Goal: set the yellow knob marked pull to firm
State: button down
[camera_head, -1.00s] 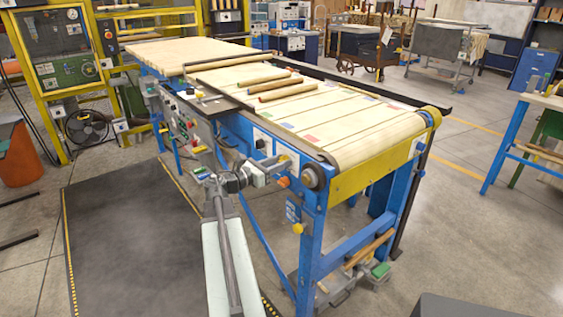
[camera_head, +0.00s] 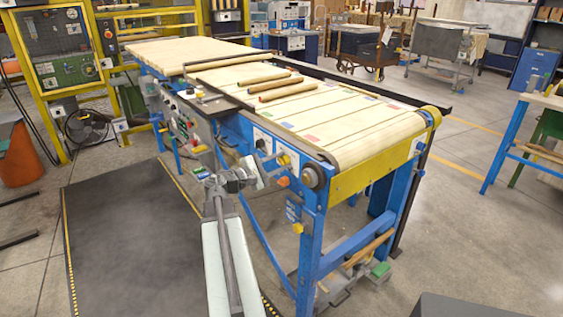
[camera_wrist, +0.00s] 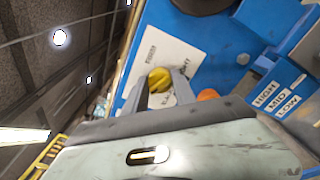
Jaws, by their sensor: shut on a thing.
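The yellow knob (camera_wrist: 158,80) sits on a white marked plate (camera_wrist: 176,60) on the blue machine side; the plate's lettering is too small and tilted to read. In the wrist view my gripper (camera_wrist: 162,84) has one finger on each side of the knob, shut on it. In the head view my gripper (camera_head: 270,166) reaches the blue frame below the belt's near end, at the yellow knob (camera_head: 284,160). The knob's pointer is not clear.
An orange knob (camera_head: 283,181) is just below. HIGH, MID and LOW labels (camera_wrist: 275,98) are at the right in the wrist view. The conveyor belt (camera_head: 370,128) carries wooden spindles (camera_head: 288,91). A dark mat (camera_head: 130,225) covers open floor at left.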

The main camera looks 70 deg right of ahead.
jog(key=m, duration=0.5)
jog(key=shift+s+a+f+m, duration=0.15)
jog(key=shift+a+m, duration=0.05)
jog(key=shift+m, duration=0.2)
jog(key=m, duration=1)
jog(key=shift+m, duration=0.4)
jog(key=m, duration=0.4)
jog(key=shift+d+m, duration=0.1)
jog(key=shift+m, duration=0.3)
jog(key=c, duration=1)
grip_release()
